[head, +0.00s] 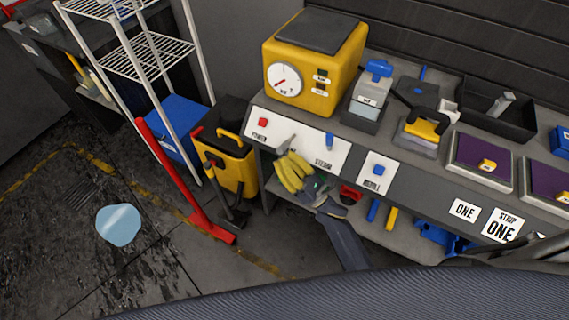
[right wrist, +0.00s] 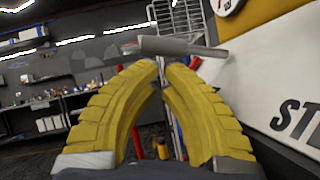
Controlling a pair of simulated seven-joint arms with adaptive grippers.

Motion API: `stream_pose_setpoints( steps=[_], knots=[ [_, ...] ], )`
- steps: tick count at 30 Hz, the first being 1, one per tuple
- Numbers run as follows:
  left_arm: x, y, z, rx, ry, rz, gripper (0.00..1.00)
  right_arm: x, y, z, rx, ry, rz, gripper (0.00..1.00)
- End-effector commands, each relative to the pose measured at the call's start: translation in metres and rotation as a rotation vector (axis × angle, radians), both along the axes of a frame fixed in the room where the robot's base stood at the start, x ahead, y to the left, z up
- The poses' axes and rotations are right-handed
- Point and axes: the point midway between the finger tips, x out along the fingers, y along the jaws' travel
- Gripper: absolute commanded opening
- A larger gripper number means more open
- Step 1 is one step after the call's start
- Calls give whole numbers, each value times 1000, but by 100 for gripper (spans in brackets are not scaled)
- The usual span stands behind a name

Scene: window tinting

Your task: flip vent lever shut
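A grey lever (head: 286,143) sticks out from the white panel marked STEAM (head: 316,148) under the yellow machine. I take it to be the vent lever; no vent label is readable. In the right wrist view the grey lever (right wrist: 182,47) lies crosswise just beyond my fingertips. My right gripper (head: 289,158) has yellow ribbed fingers and is just below the lever. In the right wrist view the fingertips (right wrist: 164,66) come together, and no grip on the lever is clear. Whether they touch it I cannot tell. My left gripper is not in view.
The yellow machine (head: 298,75) with a round dial stands above the panel. A red button (head: 263,122), a small blue lever (head: 329,141) and a blue REFILL button (head: 379,170) are nearby. A yellow-black bin (head: 232,160) and red upright tool (head: 178,178) stand left.

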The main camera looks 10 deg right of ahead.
Motion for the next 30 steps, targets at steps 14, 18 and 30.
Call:
stream_pose_setpoints(
  steps=[14,18,30],
  knots=[
    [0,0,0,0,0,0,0,0,1,2,4,4,1,0],
    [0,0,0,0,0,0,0,0,4,5,24,29,7,0],
    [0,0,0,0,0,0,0,0,10,10,66,82,18,0]
  ],
)
